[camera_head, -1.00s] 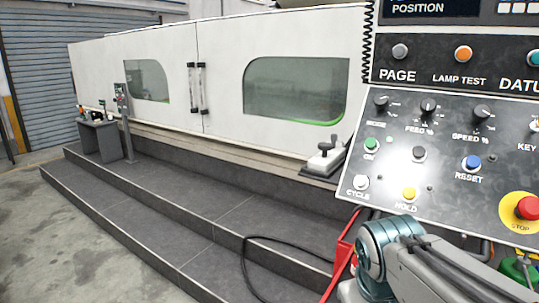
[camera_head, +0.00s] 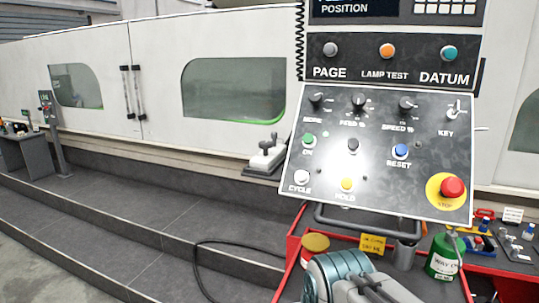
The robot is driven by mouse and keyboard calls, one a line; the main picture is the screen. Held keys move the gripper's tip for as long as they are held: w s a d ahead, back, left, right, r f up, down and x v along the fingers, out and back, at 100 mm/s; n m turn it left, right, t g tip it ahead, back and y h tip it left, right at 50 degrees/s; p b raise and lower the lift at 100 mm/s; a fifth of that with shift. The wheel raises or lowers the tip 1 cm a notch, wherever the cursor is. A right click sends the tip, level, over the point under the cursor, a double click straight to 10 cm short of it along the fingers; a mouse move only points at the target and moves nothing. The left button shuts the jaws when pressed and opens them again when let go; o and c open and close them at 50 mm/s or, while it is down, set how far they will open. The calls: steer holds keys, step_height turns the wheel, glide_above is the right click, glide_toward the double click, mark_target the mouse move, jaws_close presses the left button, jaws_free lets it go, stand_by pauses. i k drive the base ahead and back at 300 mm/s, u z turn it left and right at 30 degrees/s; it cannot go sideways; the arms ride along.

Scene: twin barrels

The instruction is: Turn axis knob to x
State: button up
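The control panel (camera_head: 380,180) stands close on the right, tilted. Three black rotary knobs sit in its upper row: a mode knob (camera_head: 316,98), a feed % knob (camera_head: 359,100) and a speed % knob (camera_head: 407,103). I can read no knob marked axis and no x mark. A white unit with a dark knob-like top (camera_head: 267,150) sits on the machine ledge left of the panel; its markings are too small to read. My arm shows at the bottom centre, below the panel. My gripper is not in view.
Below the panel are a red cart (camera_head: 293,250), a yellow-lidded tub (camera_head: 315,246) and a green can (camera_head: 444,258). A red stop button (camera_head: 452,187) sticks out at the panel's lower right. A black cable (camera_head: 225,242) lies over the dark steps (camera_head: 120,215).

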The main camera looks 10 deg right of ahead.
mark_target(274, 135)
steer(key=u, duration=1.45)
steer(key=i, duration=2.3)
steer(key=z, duration=2.3)
